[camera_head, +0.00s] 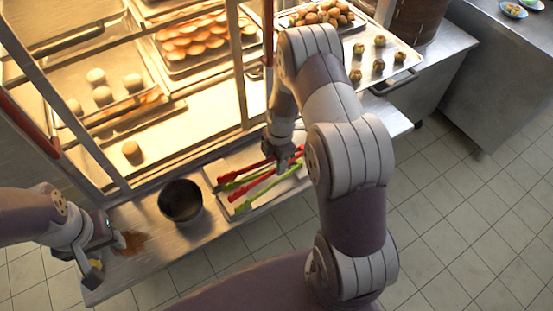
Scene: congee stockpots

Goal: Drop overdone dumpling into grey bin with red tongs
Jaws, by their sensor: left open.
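Red tongs (250,184) and green tongs (262,193) lie crossed on a light tray (243,214) on the steel counter. My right gripper (284,162) points down at the tongs' far right end; the arm partly hides it, so its jaws and any hold are unclear. My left gripper (105,258) is open at the counter's left end, beside a brown spill. A dark round container (181,201), perhaps the grey bin, stands between the grippers, left of the tongs. A browner, rounded piece (132,150) sits alone in the lit cabinet; I cannot tell whether it is the overdone dumpling.
The lit cabinet's metal frame (86,150) rises behind the counter, with trays of pale buns (103,95) and browned buns (190,40). At the right, a tray (403,57) holds several small dumplings (378,65). The tiled floor at right is clear.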

